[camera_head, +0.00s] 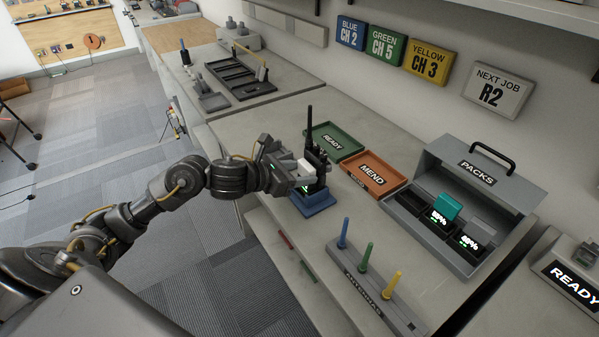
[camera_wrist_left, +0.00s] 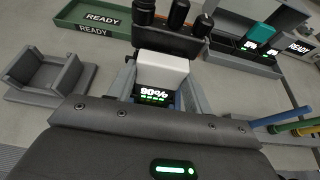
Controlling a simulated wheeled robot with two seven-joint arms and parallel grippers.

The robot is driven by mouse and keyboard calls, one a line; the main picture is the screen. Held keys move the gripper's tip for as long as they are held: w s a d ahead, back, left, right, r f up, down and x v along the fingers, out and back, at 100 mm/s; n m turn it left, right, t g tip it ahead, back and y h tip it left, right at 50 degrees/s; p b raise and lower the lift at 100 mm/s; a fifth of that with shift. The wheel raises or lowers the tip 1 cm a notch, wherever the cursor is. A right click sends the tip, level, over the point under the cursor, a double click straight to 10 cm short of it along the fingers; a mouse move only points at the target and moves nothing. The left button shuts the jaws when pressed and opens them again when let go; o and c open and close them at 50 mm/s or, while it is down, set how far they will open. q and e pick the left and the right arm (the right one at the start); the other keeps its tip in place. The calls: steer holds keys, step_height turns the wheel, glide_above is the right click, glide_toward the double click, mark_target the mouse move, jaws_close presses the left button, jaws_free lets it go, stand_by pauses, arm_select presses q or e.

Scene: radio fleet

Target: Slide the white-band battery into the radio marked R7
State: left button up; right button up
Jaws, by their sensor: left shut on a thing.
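A black radio (camera_head: 315,163) with an antenna stands upright in a blue stand (camera_head: 316,203) on the counter. Its marking cannot be read. My left gripper (camera_head: 295,174) is shut on a white battery (camera_head: 304,168) right beside the radio. In the left wrist view, the white battery (camera_wrist_left: 162,72) sits between the fingers, with a black end reading 90%. Its far end is at the lower edge of the radio (camera_wrist_left: 168,44); I cannot tell whether any of it is inside. My right gripper is in neither view.
A green READY tray (camera_head: 334,141) and an orange MEND tray (camera_head: 373,175) lie behind. A grey PACKS case (camera_head: 450,235) holds a teal battery (camera_head: 447,207). An antenna rack (camera_head: 372,290) with blue, green and yellow antennas stands in front. A NEXT JOB sign (camera_head: 494,91) reads R2.

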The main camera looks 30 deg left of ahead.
arm_select(q)
steer(key=shift+f, duration=0.15)
steer(key=shift+a+f+b, duration=0.25)
steer(key=shift+f+b, duration=0.2)
steer(key=shift+b, duration=0.05)
steer(key=shift+s+f, duration=0.1)
steer(key=o, duration=1.2)
steer(key=shift+a+f, duration=0.1)
steer(key=shift+c, duration=0.2)
